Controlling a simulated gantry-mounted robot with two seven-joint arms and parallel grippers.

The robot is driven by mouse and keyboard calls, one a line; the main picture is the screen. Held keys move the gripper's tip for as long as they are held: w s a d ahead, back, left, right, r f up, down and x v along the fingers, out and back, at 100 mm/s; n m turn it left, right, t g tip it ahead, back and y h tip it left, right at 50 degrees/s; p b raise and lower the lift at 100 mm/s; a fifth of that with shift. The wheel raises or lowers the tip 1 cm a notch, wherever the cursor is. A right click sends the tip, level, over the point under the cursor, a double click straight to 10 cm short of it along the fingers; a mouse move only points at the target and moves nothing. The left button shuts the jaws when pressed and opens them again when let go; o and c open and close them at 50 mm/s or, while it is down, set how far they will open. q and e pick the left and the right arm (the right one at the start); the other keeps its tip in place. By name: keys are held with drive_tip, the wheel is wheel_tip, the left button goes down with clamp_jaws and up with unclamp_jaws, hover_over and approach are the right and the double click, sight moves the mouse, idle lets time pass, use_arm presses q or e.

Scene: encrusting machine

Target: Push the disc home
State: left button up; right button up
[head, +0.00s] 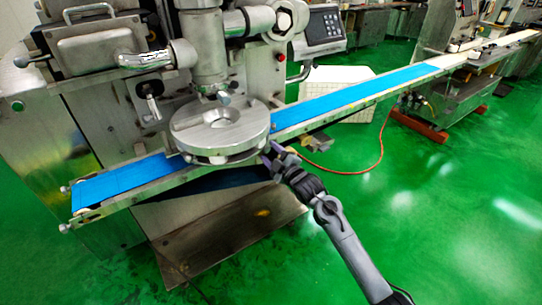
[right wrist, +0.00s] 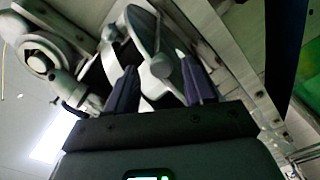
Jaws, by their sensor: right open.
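The disc (head: 225,122) is a round grey metal plate on the encrusting machine, above the blue belt. In the right wrist view the disc (right wrist: 138,28) is seen from below at its rim, close beyond my fingers. My right gripper (head: 270,152) is at the near right edge of the disc, at about the height of its lower rim. Its two purple-grey fingers stand apart in the right wrist view (right wrist: 160,85), with a grey metal part of the machine showing between them. I cannot tell whether a finger touches the disc. My left gripper is in neither view.
The blue conveyor belt (head: 350,98) runs from lower left to upper right under the disc. The machine body (head: 100,120) stands behind and left, with a control panel (head: 320,30) above. A red cable (head: 350,172) lies on the green floor (head: 450,200), which is open at right.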

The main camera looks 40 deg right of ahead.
drive_tip(key=shift+w+a, duration=0.1)
clamp_jaws()
idle(0.3)
